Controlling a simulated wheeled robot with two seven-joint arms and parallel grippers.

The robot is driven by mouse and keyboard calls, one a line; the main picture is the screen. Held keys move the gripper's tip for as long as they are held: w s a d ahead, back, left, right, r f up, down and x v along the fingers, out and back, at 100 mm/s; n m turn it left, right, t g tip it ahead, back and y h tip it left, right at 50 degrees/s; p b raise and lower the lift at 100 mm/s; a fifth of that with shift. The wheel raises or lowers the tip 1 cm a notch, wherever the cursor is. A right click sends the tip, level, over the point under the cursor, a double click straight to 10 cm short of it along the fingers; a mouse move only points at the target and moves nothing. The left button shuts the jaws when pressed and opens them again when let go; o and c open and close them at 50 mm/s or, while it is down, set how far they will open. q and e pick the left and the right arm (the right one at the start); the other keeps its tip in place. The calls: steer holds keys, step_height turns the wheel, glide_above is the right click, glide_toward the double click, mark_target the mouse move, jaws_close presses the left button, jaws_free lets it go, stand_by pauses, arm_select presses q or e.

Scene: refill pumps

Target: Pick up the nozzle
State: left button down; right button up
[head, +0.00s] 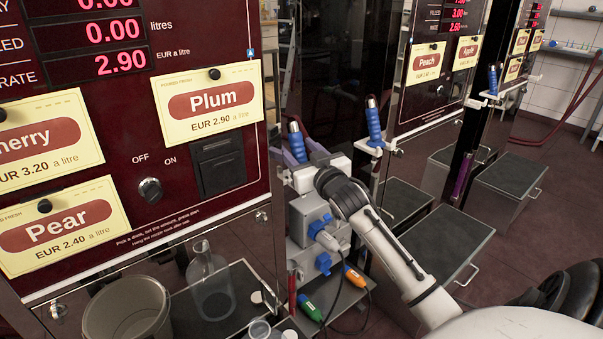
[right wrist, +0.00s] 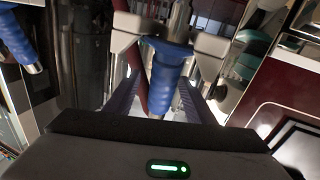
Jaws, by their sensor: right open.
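A nozzle with a blue grip (head: 296,142) hangs at the edge of the dark red pump, upright in its holder. My right gripper (head: 303,150) is open around it, its purple fingers on either side; I cannot tell whether they touch it. In the right wrist view the blue grip (right wrist: 153,65) stands between the fingers, below a pale forked holder (right wrist: 211,45). A second blue-gripped nozzle (head: 373,125) hangs to the right, and one shows at the left of the wrist view (right wrist: 14,40). My left gripper is out of view.
The pump front (head: 100,195) bears Plum, Pear and Cherry cards. A glass bottle (head: 210,285) and a grey bucket (head: 125,310) stand below it. A grey box with blue fittings (head: 308,218) is below my gripper. Dark platforms (head: 440,240) stand at right.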

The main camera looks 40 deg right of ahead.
steer(key=x, duration=0.3)
steer(key=shift+w+a+f, duration=0.1)
steer(key=shift+w, duration=0.15)
steer(key=c, duration=1.1)
jaws_close()
